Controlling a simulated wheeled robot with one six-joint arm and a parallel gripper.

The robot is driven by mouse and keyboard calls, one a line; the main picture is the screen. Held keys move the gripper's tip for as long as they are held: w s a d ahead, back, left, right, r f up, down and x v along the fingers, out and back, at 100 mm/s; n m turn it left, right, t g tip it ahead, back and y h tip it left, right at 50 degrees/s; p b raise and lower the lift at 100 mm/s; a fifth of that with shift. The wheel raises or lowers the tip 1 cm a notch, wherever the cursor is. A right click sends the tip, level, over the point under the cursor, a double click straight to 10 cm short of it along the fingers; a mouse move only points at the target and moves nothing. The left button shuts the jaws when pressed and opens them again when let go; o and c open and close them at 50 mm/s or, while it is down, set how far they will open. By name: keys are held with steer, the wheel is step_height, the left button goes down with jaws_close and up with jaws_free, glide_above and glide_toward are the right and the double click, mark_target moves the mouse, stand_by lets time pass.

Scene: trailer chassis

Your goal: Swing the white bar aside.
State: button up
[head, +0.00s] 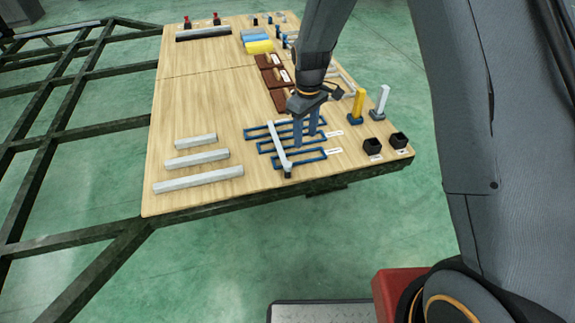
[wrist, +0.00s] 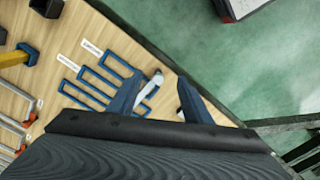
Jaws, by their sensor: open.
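The white bar (head: 278,143) lies slantwise across several blue rectangular frames (head: 308,156) near the front of the wooden board. Its near end has a dark tip or pivot. My gripper (head: 305,138) points down over the frames, just right of the bar in the head view, with its two blue-grey fingers apart. In the wrist view my gripper (wrist: 159,77) is open, and a part of the white bar (wrist: 151,86) shows between the fingers. No contact is visible. The rest of the bar is hidden behind the gripper there.
Three pale bars (head: 197,160) lie at the board's front left. A yellow post (head: 357,105), a white post (head: 382,100) and black cups (head: 372,146) stand on the right. Brown blocks (head: 277,82) lie behind my gripper. The board's left middle is clear.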

mark_target(288, 164)
steer(key=w+a+f+n, duration=0.1)
steer(key=f, duration=0.2)
steer(key=w+a+f+b, duration=0.1)
steer(key=w+a+f, duration=0.1)
steer(key=f, duration=0.1)
steer(key=w+a+f+n, duration=0.1)
steer(key=a+f, duration=0.1)
steer(key=f, duration=0.1)
steer(key=shift+w+a+f+n+b, duration=0.1)
steer(key=shift+w+n+b, duration=0.1)
steer(key=shift+n+b, duration=0.1)
steer(key=shift+a+f, duration=0.1)
steer(key=shift+f, duration=0.3)
step_height(288, 164, down, 7)
steer(key=shift+f, duration=0.15)
steer(key=shift+c, duration=0.3)
jaws_close()
